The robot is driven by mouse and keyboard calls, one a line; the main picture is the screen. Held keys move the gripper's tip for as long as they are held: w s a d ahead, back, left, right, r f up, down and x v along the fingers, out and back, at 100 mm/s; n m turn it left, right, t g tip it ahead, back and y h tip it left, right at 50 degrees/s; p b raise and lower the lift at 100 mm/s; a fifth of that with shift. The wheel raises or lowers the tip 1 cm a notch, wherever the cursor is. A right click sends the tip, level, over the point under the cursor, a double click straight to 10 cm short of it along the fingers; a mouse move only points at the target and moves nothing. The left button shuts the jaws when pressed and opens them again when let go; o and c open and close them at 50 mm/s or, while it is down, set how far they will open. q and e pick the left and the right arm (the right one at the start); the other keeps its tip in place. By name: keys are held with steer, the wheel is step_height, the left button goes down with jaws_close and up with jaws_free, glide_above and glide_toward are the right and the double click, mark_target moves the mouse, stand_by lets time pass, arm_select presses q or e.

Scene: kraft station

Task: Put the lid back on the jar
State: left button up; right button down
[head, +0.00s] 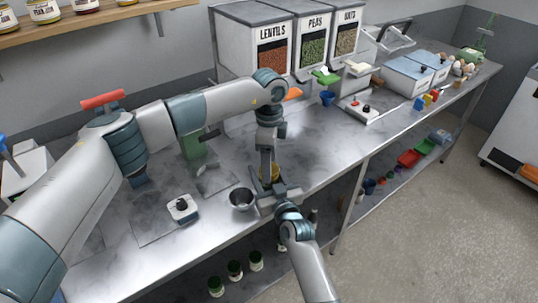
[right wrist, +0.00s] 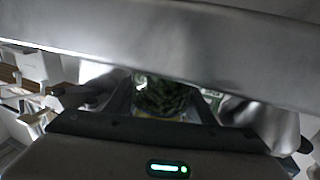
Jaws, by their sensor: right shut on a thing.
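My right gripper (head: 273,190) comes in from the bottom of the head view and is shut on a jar. The jar (right wrist: 167,98) shows between its fingers in the right wrist view, with dark green contents. In the head view the jar is mostly hidden by the grippers. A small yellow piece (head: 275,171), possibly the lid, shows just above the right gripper. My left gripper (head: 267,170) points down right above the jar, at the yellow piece. Its fingertips are too small and covered to tell whether they hold it.
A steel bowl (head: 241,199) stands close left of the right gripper. A small white device with a black knob (head: 183,208) lies farther left. Labelled dispensers (head: 252,55) stand at the back. Several jars (head: 235,270) sit on the lower shelf. The counter right of the grippers is clear.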

arm_select(q)
steer(key=shift+f, duration=0.2)
steer(key=c, duration=1.1)
steer(key=m, duration=0.6)
steer(key=shift+m, duration=0.4)
steer(key=m, duration=0.6)
steer(key=o, duration=1.2)
